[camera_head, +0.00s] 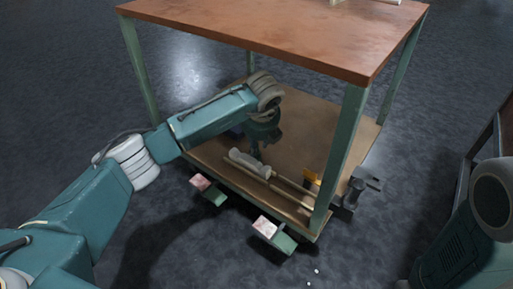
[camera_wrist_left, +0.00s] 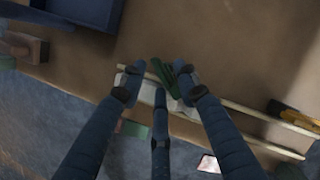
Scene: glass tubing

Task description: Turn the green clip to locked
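The green clip (camera_wrist_left: 162,72) lies on the pale glass tubing (camera_wrist_left: 235,108) in the wrist view. It has two green parts, one slanting close to the right finger. I cannot read its lock position. In the head view the glass tubing (camera_head: 290,187) runs along the front of the lower shelf, and my arm hides the clip. My left gripper (camera_wrist_left: 160,78) has its three fingers spread around the clip, with a gap at the left finger. It also shows in the head view (camera_head: 260,148), pointing down over the shelf.
The table top (camera_head: 290,30) overhangs the lower shelf (camera_head: 310,125), with green legs (camera_head: 342,150) at the corners. A blue bin (camera_wrist_left: 88,12) lies behind the gripper. A yellow piece (camera_head: 312,179) is near the right leg. Pink-topped blocks (camera_head: 266,226) stick out in front.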

